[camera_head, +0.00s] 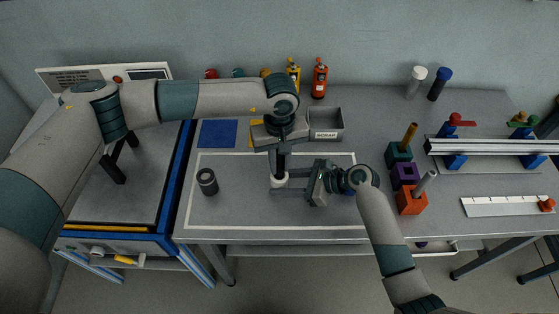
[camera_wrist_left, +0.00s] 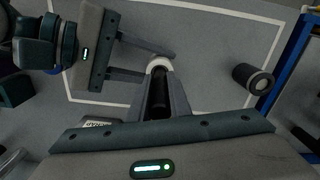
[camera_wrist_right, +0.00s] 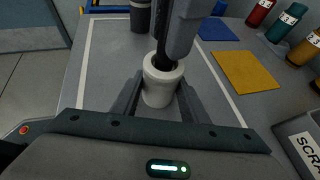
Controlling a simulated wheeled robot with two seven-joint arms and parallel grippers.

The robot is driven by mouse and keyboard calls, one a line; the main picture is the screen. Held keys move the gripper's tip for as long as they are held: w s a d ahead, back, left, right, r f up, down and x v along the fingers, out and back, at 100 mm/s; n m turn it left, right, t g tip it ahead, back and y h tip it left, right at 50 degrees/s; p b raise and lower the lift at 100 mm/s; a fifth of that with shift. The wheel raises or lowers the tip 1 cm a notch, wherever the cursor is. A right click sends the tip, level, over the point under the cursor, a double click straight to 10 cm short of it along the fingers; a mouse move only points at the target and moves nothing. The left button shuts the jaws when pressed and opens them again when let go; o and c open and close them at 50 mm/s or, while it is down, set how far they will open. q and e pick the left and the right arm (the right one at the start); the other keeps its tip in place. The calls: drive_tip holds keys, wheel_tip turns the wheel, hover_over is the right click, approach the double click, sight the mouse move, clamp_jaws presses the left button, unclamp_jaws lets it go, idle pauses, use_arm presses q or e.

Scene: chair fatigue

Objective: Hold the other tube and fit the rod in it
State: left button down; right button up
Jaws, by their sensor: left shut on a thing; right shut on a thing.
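A white tube (camera_head: 279,181) stands upright over the mat area, and my right gripper (camera_head: 284,189) is shut around it. It also shows in the right wrist view (camera_wrist_right: 158,87) between both fingers. My left gripper (camera_head: 281,152) points down above it, shut on a dark rod (camera_wrist_left: 159,97). The rod is roughly upright, and its lower end (camera_wrist_right: 163,62) is at the white tube's mouth and appears to be inside it. How deep it goes is hidden. A dark grey tube (camera_head: 207,182) stands apart to the left, also seen in the left wrist view (camera_wrist_left: 252,79).
A grey scrap bin (camera_head: 326,124) and several bottles (camera_head: 319,78) stand behind. A blue sheet (camera_head: 217,133) and a yellow sheet (camera_wrist_right: 246,70) lie near them. Coloured blocks (camera_head: 411,201) with rods and a rail (camera_head: 490,147) stand right. The mat's front left is clear.

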use_arm(q)
drive_tip(key=shift+f, duration=0.85)
drive_tip(key=c, duration=1.6)
unclamp_jaws()
drive_tip(key=shift+o, duration=0.2)
drive_tip(key=shift+r, duration=0.1)
wheel_tip(320, 180, up, 12)
drive_tip(key=shift+f, duration=0.1)
use_arm(e)
drive_tip(key=o, duration=0.9)
